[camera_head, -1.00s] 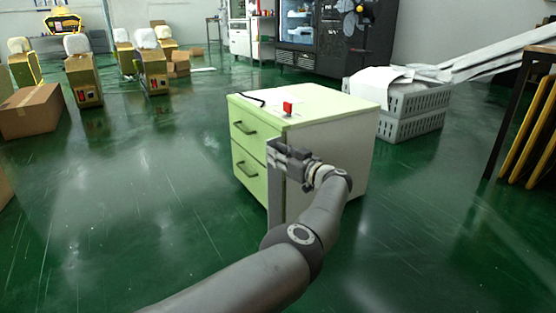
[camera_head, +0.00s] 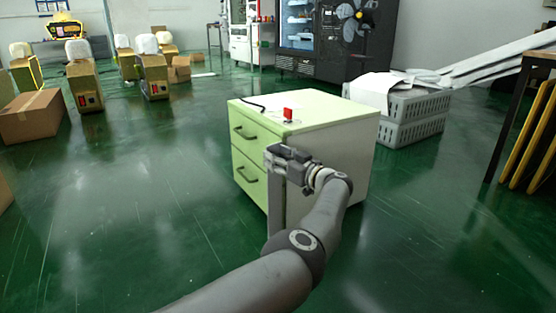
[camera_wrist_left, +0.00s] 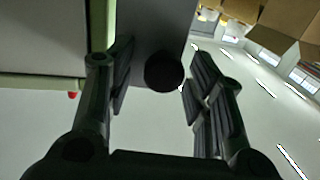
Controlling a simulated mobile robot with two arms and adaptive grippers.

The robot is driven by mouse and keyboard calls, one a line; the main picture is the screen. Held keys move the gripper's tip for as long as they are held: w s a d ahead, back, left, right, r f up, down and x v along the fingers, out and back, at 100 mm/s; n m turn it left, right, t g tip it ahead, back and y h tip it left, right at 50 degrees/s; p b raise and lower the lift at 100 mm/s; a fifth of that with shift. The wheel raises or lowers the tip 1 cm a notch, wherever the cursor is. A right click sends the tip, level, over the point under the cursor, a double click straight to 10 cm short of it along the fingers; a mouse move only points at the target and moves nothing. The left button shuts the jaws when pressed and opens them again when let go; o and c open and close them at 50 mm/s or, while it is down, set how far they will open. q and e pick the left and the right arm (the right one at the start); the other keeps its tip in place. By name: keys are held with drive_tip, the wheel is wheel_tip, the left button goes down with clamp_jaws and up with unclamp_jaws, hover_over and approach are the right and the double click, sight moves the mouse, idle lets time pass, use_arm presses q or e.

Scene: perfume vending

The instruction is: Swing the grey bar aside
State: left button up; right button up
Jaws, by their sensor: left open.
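The grey bar (camera_head: 277,207) stands upright at the front corner of the green and white drawer cabinet (camera_head: 347,147). My left gripper (camera_head: 277,160) is at the bar's upper part, and my arm hides some of the bar and the cabinet side. In the left wrist view the grey bar (camera_wrist_left: 152,28) fills the top middle, with a dark round spot on it. The open fingers of my left gripper (camera_wrist_left: 158,85) lie to either side of the bar's near end. I cannot tell whether they touch it. My right gripper is not in view.
A red button (camera_head: 288,114) and a dark cable are on the cabinet top. Stacked grey crates (camera_head: 411,128) stand behind it at the right. A cardboard box (camera_head: 32,115) is at the far left. The green floor left of the cabinet is clear.

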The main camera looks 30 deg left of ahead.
use_arm(q)
wheel_tip(320, 180, up, 10)
drive_tip(key=shift+f, duration=0.2)
drive_tip(key=shift+a, duration=0.1)
idle(0.5)
